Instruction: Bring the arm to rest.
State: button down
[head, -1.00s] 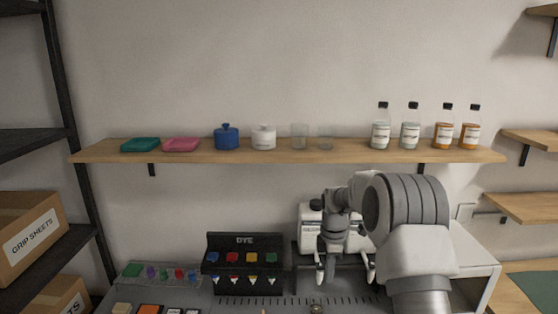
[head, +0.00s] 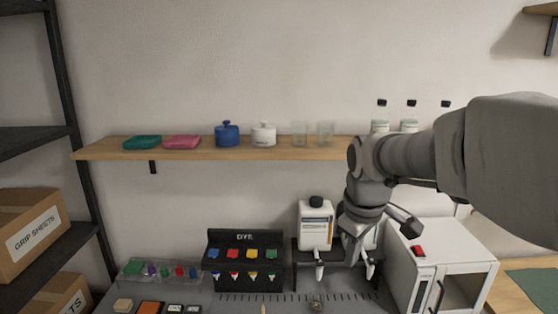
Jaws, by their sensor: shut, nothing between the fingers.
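My arm reaches in from the right and bends down at the wrist. My gripper (head: 372,212) hangs at its end, in front of the dispensers at the back of the bench. It is shut and holds nothing that I can see. Its fingertips are hard to make out. The arm hides the right part of the wall shelf and part of the right dispenser.
A white dispenser bottle (head: 315,226) stands left of my gripper, and a white cabinet (head: 455,250) stands right of it. The black DYE rack (head: 245,283) is further left. The wall shelf (head: 215,154) holds jars, glasses and bottles. Boxes (head: 28,232) stand far left.

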jog(key=s+m+t, duration=0.2)
jog(key=s+m, duration=0.6)
jog(key=s, duration=1)
jog(key=shift+s+t, duration=0.2)
jog(key=shift+t, duration=0.1)
